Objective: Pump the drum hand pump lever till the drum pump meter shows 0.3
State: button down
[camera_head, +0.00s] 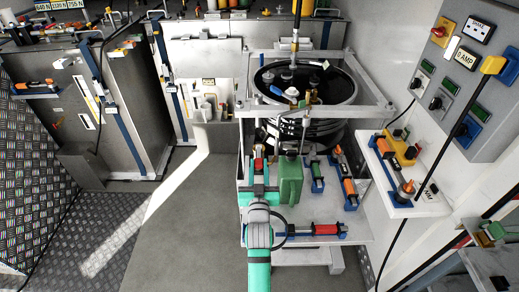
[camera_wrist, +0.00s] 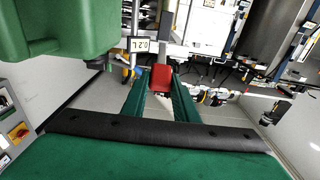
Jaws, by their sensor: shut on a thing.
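A black drum (camera_head: 330,88) stands in a pale frame at right of centre in the head view, with pump fittings on its top. My green gripper (camera_head: 258,178) is in front of the drum. In the wrist view my gripper (camera_wrist: 160,90) is shut on a red block-like grip (camera_wrist: 161,77), which appears to be the pump lever's handle. The red grip also shows in the head view (camera_head: 258,164). A small white meter plate (camera_wrist: 138,44) in the wrist view appears to read 0.2 L. The rest of the lever is mostly hidden.
A green container (camera_head: 290,180) stands just right of my gripper and looms at upper left in the wrist view (camera_wrist: 60,30). Strapped tools lie on the pale bench (camera_head: 345,222). A switch panel (camera_head: 470,70) is at right. Open floor (camera_head: 185,235) lies at left.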

jog(key=shift+f, duration=0.35)
jog(key=shift+w+r, duration=0.3)
jog(key=shift+r, duration=0.6)
jog(key=shift+w+r, duration=0.25)
jog(key=shift+r, duration=0.7)
jog(key=shift+w+r, duration=0.1)
jog(key=shift+r, duration=0.05)
jog(key=c, duration=1.3)
grip_release()
jog(key=shift+c, duration=0.2)
